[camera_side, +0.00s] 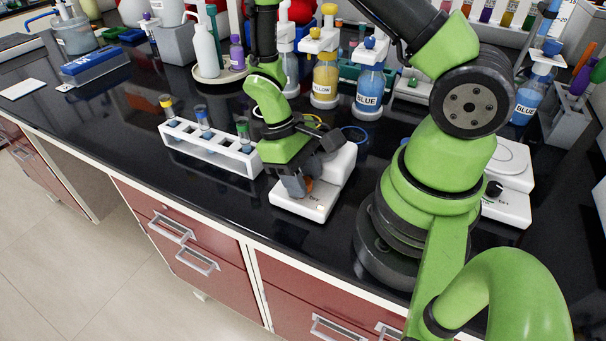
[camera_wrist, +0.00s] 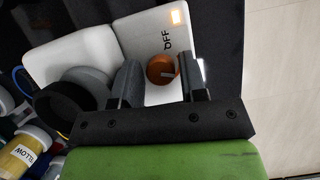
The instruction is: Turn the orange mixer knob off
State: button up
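The white mixer (camera_side: 305,200) with the orange knob stands on the black bench near its front edge. In the wrist view the orange knob (camera_wrist: 161,69) sits on the mixer's white face (camera_wrist: 147,36), with the word OFF and a small orange mark near it. My gripper (camera_wrist: 160,82) is open. Its two dark fingers stand on either side of the knob, with a visible gap at least on the left. In the side view my gripper (camera_side: 296,186) points down over the mixer and the knob (camera_side: 308,184) is partly hidden behind it.
A white tube rack (camera_side: 210,148) with several capped tubes stands just left of the mixer. Bottles labelled YELLOW (camera_side: 325,82) and BLUE (camera_side: 368,95) stand behind. A second white device (camera_side: 508,205) with a black knob is at right. The bench's front edge is close.

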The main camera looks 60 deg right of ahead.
jog(key=shift+c, duration=0.2)
jog(key=c, duration=0.6)
jog(key=n+h, duration=0.1)
jog(key=n, duration=0.3)
jog(key=shift+a+h, duration=0.1)
jog(key=shift+h, duration=0.2)
jog(key=n, duration=0.2)
jog(key=n+t+h, duration=0.1)
jog(key=n, duration=0.1)
jog(key=shift+n+h, duration=0.3)
jog(key=n+t+h, duration=0.1)
jog(key=n, duration=0.3)
jog(key=shift+a, duration=0.1)
jog(key=shift+s+n+t+h, duration=0.15)
jog(key=shift+n+t, duration=0.25)
jog(key=shift+n, duration=0.65)
jog(key=shift+w+n+t+h, duration=0.15)
jog(key=shift+n+t, duration=0.25)
jog(key=shift+n, duration=0.65)
jog(key=shift+s, duration=0.1)
